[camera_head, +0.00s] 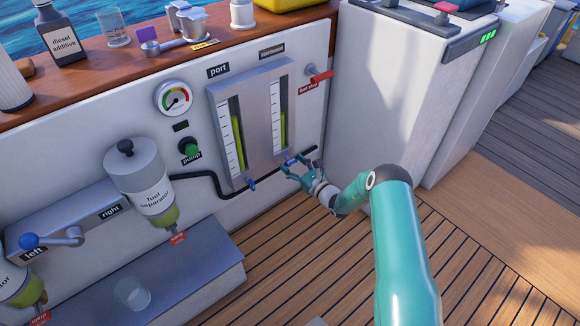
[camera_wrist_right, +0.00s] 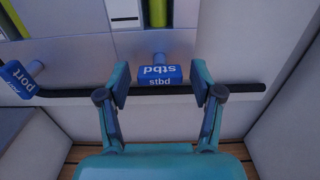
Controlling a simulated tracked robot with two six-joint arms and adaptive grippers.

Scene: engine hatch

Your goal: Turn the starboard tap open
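The starboard tap is a small blue handle marked "stbd" (camera_wrist_right: 160,76) below the right sight gauge. In the right wrist view it lies crosswise between the fingertips of my right gripper (camera_wrist_right: 160,90), with gaps on both sides. The gripper is open and empty. In the head view the right gripper (camera_head: 300,170) is at the foot of the starboard gauge (camera_head: 279,110) and partly covers the tap. The blue port tap (camera_head: 251,184) hangs below the port gauge (camera_head: 233,140); it also shows at the left of the wrist view (camera_wrist_right: 18,78). My left gripper is not in view.
A black hose (camera_head: 207,182) runs along the wall behind the taps. A red fuel stop handle (camera_head: 321,78) is above right. The fuel separator (camera_head: 140,180) and pump button (camera_head: 189,147) are to the left. A white cabinet (camera_head: 400,90) stands close on the right.

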